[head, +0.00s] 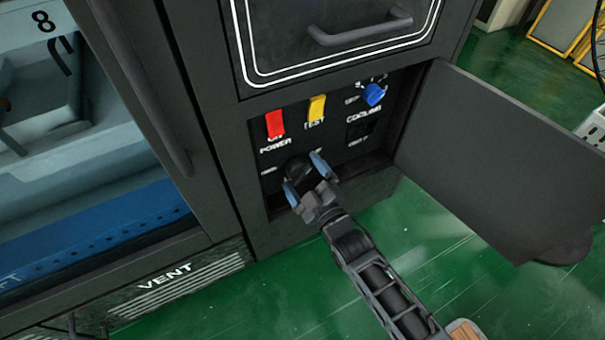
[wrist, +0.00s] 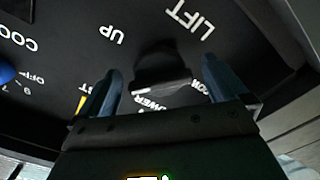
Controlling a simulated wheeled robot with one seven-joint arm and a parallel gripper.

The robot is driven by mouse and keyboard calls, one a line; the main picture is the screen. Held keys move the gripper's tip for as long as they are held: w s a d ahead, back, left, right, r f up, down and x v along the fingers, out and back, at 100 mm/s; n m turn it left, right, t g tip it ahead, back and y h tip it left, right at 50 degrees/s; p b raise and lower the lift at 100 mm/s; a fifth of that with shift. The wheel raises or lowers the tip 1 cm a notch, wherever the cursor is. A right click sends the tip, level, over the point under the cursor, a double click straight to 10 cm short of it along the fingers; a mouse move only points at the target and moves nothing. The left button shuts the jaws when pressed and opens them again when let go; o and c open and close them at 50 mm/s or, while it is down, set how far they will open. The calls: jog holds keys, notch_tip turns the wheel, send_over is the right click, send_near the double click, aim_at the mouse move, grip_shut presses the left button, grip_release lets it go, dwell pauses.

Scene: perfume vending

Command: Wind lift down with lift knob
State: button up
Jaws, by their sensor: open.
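The lift knob (head: 297,168) is a black knob low on the control panel, partly hidden by my gripper in the head view. In the wrist view the knob (wrist: 161,68) stands between my fingers, with the printed words LIFT, UP and a partly hidden DOWN around it. My gripper (head: 306,178) is open, its two blue-grey fingers on either side of the knob. In the wrist view a gap shows between the knob and each finger of my gripper (wrist: 163,85). I cannot tell whether a finger touches it.
Above the lift knob are a red POWER switch (head: 275,124) and a yellow TEST switch (head: 317,108). A blue knob (head: 374,94) by the COOLING label is at upper right. The open panel door (head: 495,150) stands close on the right. The green floor (head: 440,260) is clear below.

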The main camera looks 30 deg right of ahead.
jog(key=s+p, duration=0.1)
jog(key=s, duration=0.6)
jog(key=shift+p, duration=0.3)
jog(key=shift+s, duration=0.1)
jog(key=shift+w+a+r+n+t+y+b, duration=0.1)
jog(key=shift+w+n+t+y+b, duration=0.2)
jog(key=shift+w+n+y+b, duration=0.85)
jog(key=shift+w+n+t+y+b, duration=0.3)
jog(key=shift+w+n+y+b, duration=0.25)
jog(key=shift+w+y, duration=0.7)
jog(key=shift+w+a+r+n+t+y+b, duration=0.1)
jog(key=shift+w+n+t+y+b, duration=0.2)
jog(key=shift+w+n+y+b, duration=0.95)
jog(key=shift+w+d+m+h+p, duration=0.1)
jog(key=shift+w+m+h+p, duration=0.25)
jog(key=shift+h+p, duration=0.15)
jog(key=c, duration=1)
jog(key=shift+f+m+b, duration=0.2)
jog(key=shift+m+b, duration=0.1)
jog(key=shift+m, duration=0.1)
jog(key=shift+r+m+t+h, duration=0.1)
jog(key=shift+m+t+h, duration=0.2)
jog(key=shift+m, duration=0.1)
